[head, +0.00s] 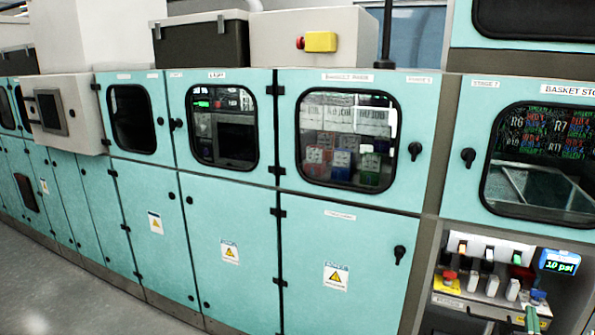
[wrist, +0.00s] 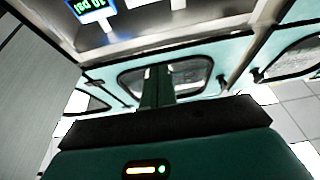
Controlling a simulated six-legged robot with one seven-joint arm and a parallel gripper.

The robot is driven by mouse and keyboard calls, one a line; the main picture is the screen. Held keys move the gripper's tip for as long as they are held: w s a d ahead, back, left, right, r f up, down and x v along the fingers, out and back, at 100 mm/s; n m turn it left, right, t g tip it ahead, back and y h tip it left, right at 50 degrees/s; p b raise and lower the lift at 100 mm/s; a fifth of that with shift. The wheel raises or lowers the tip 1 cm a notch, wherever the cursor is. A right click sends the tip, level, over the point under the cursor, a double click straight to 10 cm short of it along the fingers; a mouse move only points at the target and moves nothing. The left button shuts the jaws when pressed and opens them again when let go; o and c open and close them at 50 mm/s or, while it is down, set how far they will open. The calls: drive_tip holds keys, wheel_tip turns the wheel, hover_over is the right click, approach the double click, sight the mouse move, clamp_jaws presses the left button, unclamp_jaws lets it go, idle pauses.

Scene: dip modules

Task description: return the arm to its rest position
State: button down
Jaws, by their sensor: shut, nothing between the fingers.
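My gripper (wrist: 158,75) shows in the wrist view as dark green fingers side by side, shut and empty, beyond a black band and a green body with a lit indicator. The fingers point toward a teal cabinet front with a dark window (wrist: 190,75), and no contact shows. In the head view, a small green piece (head: 532,318) at the lower right, in front of the control panel, may be part of my gripper. The rest of my arm is not clearly visible there.
Teal cabinets (head: 235,235) with windows, latches and warning labels run across the head view. Grey floor (head: 40,285) is clear at lower left.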

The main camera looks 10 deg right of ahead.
drive_tip(key=w+a+r+n+g+y, duration=0.1)
drive_tip(key=w+a+r+g+y, duration=0.1)
drive_tip(key=w+a+r, duration=0.6)
drive_tip(key=w+a+r+n+g+y, duration=0.2)
drive_tip(key=w+a+r+g+y, duration=0.15)
drive_tip(key=a+r, duration=0.45)
drive_tip(key=s+a+r+g+y, duration=0.1)
drive_tip(key=s+a+r+g, duration=0.15)
drive_tip(key=a, duration=0.65)
drive_tip(key=s+a+r+g+y, duration=0.1)
drive_tip(key=s+a, duration=0.3)
drive_tip(key=a, duration=0.5)
drive_tip(key=s+a+f+n+g+y, duration=0.1)
drive_tip(key=s+a+g+y, duration=0.1)
drive_tip(key=s+a, duration=0.7)
drive_tip(key=s+a+n+g+y, duration=0.1)
drive_tip(key=s+a+g, duration=0.2)
drive_tip(key=s+a, duration=0.6)
drive_tip(key=s, duration=0.6)
drive_tip(key=shift+a+f+n+g+y, duration=0.15)
drive_tip(key=shift+f+n+g+y, duration=0.15)
drive_tip(key=shift+f+y, duration=0.1)
